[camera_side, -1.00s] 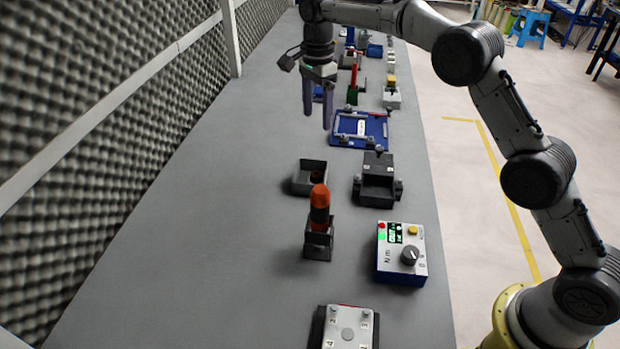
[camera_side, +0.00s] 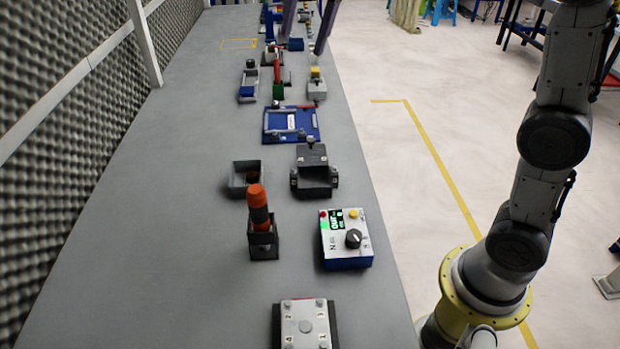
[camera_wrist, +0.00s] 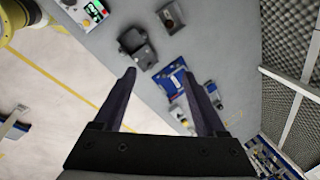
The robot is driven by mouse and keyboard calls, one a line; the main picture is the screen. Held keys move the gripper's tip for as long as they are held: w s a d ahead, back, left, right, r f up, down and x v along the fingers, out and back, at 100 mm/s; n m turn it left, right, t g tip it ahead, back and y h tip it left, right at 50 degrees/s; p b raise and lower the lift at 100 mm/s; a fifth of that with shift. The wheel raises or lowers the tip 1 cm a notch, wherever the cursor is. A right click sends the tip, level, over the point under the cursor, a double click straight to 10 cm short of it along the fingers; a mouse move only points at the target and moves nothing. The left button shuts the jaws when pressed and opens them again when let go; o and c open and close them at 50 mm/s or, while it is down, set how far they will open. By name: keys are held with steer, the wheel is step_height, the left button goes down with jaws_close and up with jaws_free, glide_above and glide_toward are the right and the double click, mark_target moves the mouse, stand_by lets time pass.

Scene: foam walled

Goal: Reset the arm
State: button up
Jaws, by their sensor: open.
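My gripper (camera_side: 303,45) is at the top of the side view, high above the far part of the bench, with only its two fingers showing. The fingers stand apart with nothing between them. In the wrist view my gripper (camera_wrist: 158,74) is open and empty, its fingers spread over the bench and floor edge. Most of my upper arm is outside the side view.
On the grey bench (camera_side: 140,225) stand an orange-topped tool in a holder (camera_side: 262,225), a control box (camera_side: 345,240), a dark fixture (camera_side: 314,172), an open tray (camera_side: 246,178) and a blue plate (camera_side: 291,124). A foam wall (camera_side: 60,130) lines the left.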

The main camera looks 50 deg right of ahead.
steer(key=s+d+r+n+t, duration=0.1)
steer(key=s+n, duration=0.2)
steer(key=s, duration=0.8)
steer(key=s+d+f+n+t, duration=0.1)
steer(key=s+f+n, duration=1.2)
steer(key=s+f, duration=0.2)
steer(key=shift+d+n, duration=0.15)
steer(key=shift+n, duration=0.15)
steer(key=shift+s, duration=0.1)
